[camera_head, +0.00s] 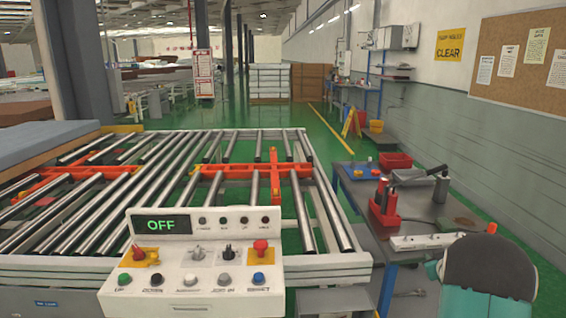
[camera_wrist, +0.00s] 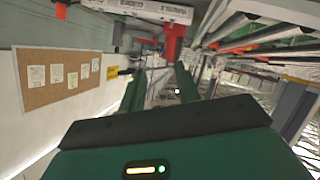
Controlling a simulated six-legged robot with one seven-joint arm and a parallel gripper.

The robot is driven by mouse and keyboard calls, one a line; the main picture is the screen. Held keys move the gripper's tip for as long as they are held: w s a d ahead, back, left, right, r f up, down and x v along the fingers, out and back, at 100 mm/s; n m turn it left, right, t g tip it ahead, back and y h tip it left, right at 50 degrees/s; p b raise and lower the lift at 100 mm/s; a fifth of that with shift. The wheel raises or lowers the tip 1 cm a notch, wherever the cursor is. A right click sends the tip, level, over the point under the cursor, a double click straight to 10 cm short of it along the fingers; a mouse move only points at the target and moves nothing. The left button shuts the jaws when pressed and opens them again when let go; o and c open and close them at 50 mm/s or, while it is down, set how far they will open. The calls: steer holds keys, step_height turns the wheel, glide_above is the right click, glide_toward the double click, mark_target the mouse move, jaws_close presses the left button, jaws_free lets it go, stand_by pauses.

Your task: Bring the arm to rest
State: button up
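My arm (camera_head: 487,268), teal with a dark rounded part, shows folded at the lower right of the head view, beside the workbench. My gripper's fingertips are not visible there. In the wrist view my gripper (camera_wrist: 160,78) shows two dark green fingers standing apart, with nothing seen between them. The wrist picture is turned over, with the conveyor rollers at its upper right and the corkboard at its left. A red object (camera_wrist: 174,40) shows beyond the fingers; I cannot tell what it is or its distance.
A white control panel (camera_head: 190,294) reading OFF stands in front of the roller conveyor (camera_head: 325,263). A blue-grey mattress (camera_head: 40,142) lies at the left. The workbench (camera_head: 440,207) holds red holders and tools. A corkboard (camera_head: 522,60) hangs right. The green aisle (camera_head: 300,120) looks clear.

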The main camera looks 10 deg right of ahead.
steer(key=s+a+r+m+g, duration=0.15)
steer(key=s+a+r, duration=0.25)
steer(key=a+r, duration=0.5)
steer(key=s+a+r+m+g, duration=0.15)
steer(key=s+a+r, duration=0.35)
steer(key=a, duration=0.7)
steer(key=s+a+n+g+y, duration=0.2)
steer(key=s+a+g+y, duration=0.2)
steer(key=s+a, duration=1.9)
steer(key=shift+s+r+y, duration=0.2)
steer(key=shift+s+y, duration=0.4)
steer(key=shift+s, duration=0.05)
